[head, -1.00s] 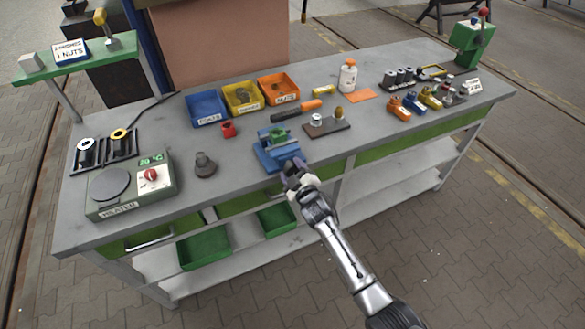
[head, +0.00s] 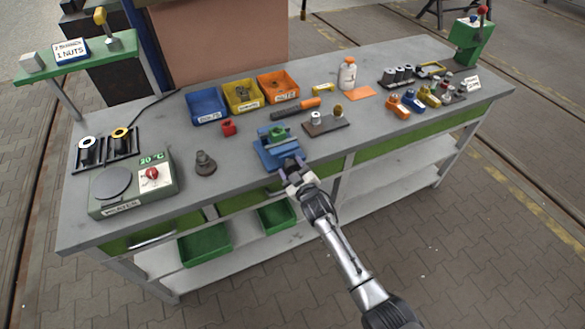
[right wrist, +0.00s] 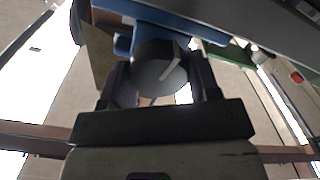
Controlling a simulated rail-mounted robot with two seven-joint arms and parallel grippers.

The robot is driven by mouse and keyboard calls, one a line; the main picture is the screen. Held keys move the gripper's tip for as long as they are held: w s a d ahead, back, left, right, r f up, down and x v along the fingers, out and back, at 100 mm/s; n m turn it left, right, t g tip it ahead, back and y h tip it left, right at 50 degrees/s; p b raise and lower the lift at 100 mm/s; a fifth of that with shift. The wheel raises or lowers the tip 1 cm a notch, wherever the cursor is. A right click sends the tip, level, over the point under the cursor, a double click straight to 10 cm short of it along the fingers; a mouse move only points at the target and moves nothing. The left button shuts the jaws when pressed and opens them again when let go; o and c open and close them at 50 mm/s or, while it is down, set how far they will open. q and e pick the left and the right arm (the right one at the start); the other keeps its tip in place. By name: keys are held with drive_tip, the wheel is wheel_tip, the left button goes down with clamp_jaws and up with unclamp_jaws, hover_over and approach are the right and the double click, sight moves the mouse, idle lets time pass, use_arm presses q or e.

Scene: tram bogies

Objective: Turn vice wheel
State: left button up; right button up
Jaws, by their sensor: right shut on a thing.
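The blue vice (head: 272,155) stands near the front edge of the workbench, with a green part (head: 278,134) in its jaws. My right gripper (head: 294,170) is at the front of the vice, reaching up from the lower right. In the right wrist view the vice wheel (right wrist: 159,68), a dark round disc with a light line on it, sits between the two fingers of my right gripper (right wrist: 160,85). The fingers are shut on its sides. The blue vice body (right wrist: 185,22) shows just beyond the wheel. My left gripper is not in view.
The heater (head: 132,188) and a dark conical part (head: 204,163) stand left of the vice. Blue (head: 206,106), yellow (head: 243,95) and orange (head: 278,86) bins are behind it. A brown board (head: 325,124) with small parts lies to its right. Green trays (head: 205,243) sit below.

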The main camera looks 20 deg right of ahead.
drive_tip(key=o, duration=0.9)
drive_tip(key=shift+s, duration=0.1)
drive_tip(key=shift+s, duration=0.35)
drive_tip(key=s, duration=0.4)
drive_tip(key=s+p, duration=0.1)
drive_tip(key=s, duration=0.3)
drive_tip(key=s+d+p, duration=0.1)
drive_tip(key=s, duration=0.4)
